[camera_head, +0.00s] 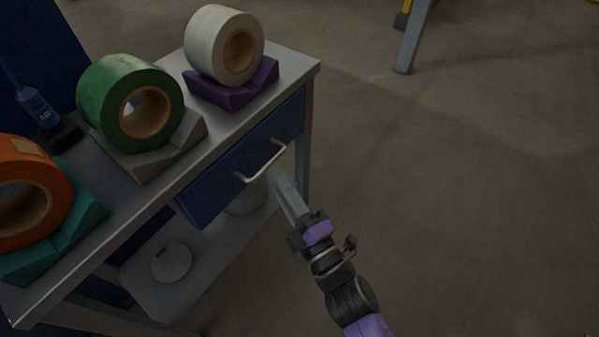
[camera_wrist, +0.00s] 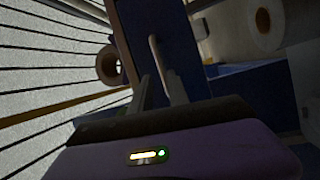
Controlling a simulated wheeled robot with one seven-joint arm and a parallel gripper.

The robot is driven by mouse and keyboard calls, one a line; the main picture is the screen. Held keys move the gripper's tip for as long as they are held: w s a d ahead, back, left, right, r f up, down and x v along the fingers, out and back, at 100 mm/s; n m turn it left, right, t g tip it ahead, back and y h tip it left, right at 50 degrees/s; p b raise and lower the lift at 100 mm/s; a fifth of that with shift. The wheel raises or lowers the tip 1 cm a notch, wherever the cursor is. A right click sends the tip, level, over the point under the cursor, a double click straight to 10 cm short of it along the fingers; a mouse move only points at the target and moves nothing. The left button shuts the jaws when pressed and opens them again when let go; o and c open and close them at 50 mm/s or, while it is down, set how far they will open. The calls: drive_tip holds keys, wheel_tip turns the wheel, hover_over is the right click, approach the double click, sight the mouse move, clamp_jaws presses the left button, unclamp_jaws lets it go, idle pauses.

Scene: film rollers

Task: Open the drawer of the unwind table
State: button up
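The unwind table (camera_head: 292,72) has a blue drawer (camera_head: 225,183) under its top, with a silver bar handle (camera_head: 262,163). The drawer front looks flush with the table, so the drawer appears shut. My gripper (camera_head: 279,180) reaches up from the lower right, with its tips close to the handle. In the wrist view, the two fingers (camera_wrist: 160,88) stand apart with a gap, and the handle (camera_wrist: 155,55) shows just beyond and between them. I cannot tell whether a finger touches it.
On the tabletop, a white roll (camera_head: 208,45), a green roll (camera_head: 100,98) and an orange roll (camera_head: 45,180) rest on cradles. A lower shelf (camera_head: 150,293) holds a round pale object (camera_head: 172,263). The floor to the right is clear, with a stand leg (camera_head: 411,45) at the back.

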sight(268, 162)
drive_tip(key=shift+n, duration=0.7)
drive_tip(key=p+x, duration=0.1)
drive_tip(key=x, duration=0.6)
drive_tip(key=shift+w, duration=0.3)
clamp_jaws()
drive_tip(key=shift+f, duration=0.1)
idle(0.6)
